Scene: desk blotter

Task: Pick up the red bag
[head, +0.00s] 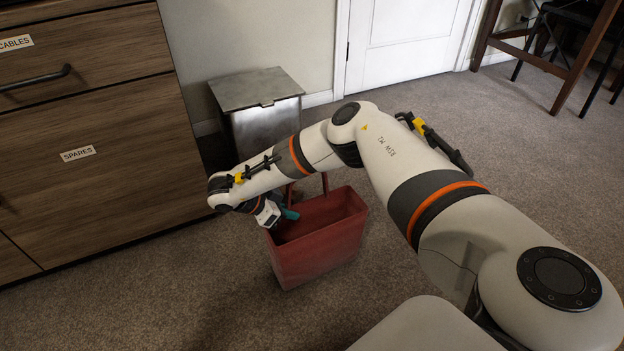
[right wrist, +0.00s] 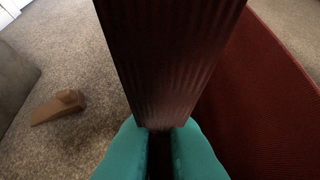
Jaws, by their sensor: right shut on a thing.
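The red bag (head: 322,246) is open-topped and upright on or just above the carpet, in the middle of the head view; I cannot tell if it touches the floor. Its red side also fills the right of the right wrist view (right wrist: 270,95). My right gripper (head: 288,213) is at the bag's top left, partly hidden by my own wrist. Its teal fingers are shut on a ribbed dark red strap (right wrist: 170,60), which looks like the bag's handle. Part of a handle (head: 325,184) also shows above the bag's rim. My left gripper is not in view.
A wooden drawer cabinet (head: 110,180) stands at the left. A grey metal bin (head: 262,105) with a lid stands behind the bag. A brown wedge (right wrist: 58,107) lies on the carpet in the right wrist view. Chair or table legs are at the far right. Open carpet lies around the bag.

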